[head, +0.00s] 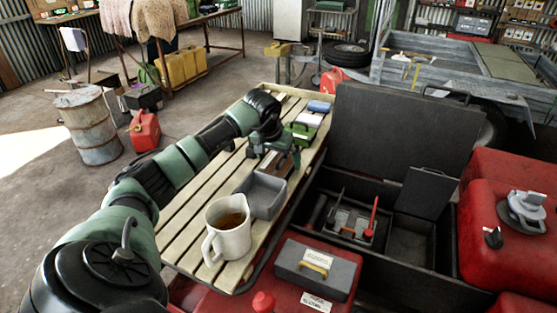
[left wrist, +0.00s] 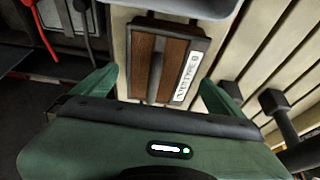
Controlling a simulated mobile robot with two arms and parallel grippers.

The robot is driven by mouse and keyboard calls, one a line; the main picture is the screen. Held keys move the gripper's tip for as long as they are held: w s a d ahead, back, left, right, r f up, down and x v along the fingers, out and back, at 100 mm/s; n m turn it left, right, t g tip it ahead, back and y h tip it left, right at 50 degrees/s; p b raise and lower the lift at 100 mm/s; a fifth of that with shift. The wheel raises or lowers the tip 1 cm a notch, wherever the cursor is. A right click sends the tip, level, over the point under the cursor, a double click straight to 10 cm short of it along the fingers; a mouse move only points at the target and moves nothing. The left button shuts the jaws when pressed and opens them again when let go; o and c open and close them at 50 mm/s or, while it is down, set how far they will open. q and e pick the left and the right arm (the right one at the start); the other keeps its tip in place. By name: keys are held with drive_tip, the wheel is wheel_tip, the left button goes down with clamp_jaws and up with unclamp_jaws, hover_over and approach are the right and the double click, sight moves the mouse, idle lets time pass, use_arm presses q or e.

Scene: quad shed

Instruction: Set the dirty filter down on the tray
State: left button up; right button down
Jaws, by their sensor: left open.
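My left gripper (head: 279,150) has its green fingers apart, in the left wrist view (left wrist: 160,92) on either side of the dirty filter (left wrist: 173,66). The filter is a brown panel in a dark frame, with a central bar and a white label. It lies on the pale slatted wooden top. In the head view the filter (head: 272,164) shows partly under the gripper. A grey open-topped tray (head: 264,206) stands just beside it, nearer the jug; its edge shows at the top of the wrist view (left wrist: 195,8). I cannot tell whether the fingers touch the filter. My right gripper is out of view.
A cream jug (head: 228,240) of brown liquid stands beside the tray. A green box (head: 300,132), a white block (head: 309,119) and a blue item (head: 319,106) sit beyond the gripper. An open dark box (head: 400,240) with raised lid is at right. The slats left are clear.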

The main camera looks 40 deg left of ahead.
use_arm(q)
drive_tip(key=b+v, duration=0.1)
drive_tip(key=v, duration=1)
drive_tip(key=shift+r, duration=0.15)
